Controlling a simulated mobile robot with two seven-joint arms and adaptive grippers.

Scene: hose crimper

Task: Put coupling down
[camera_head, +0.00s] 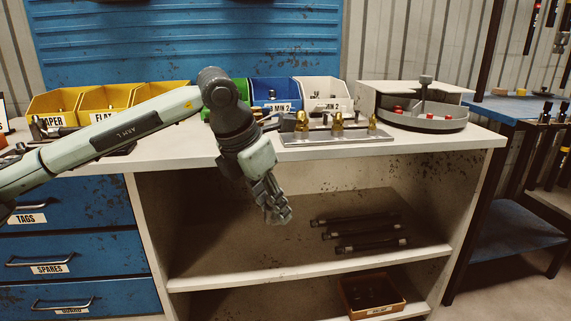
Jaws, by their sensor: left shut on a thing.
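My left gripper (276,208) hangs in front of the white workbench, below the level of its top and before the open upper shelf space. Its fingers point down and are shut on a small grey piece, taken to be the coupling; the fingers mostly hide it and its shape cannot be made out. Behind and to the right, a metal plate (345,138) lies on the bench top (460,133) with several brass fittings (337,123) standing upright on it. My right gripper is not in view.
Yellow bins (103,103), a blue bin (273,93) and a white bin (322,92) line the bench's back. A grey round tray (425,122) with red pieces stands right. Black hoses (365,243) lie on the shelf (225,265); a brown box (372,296) sits below.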

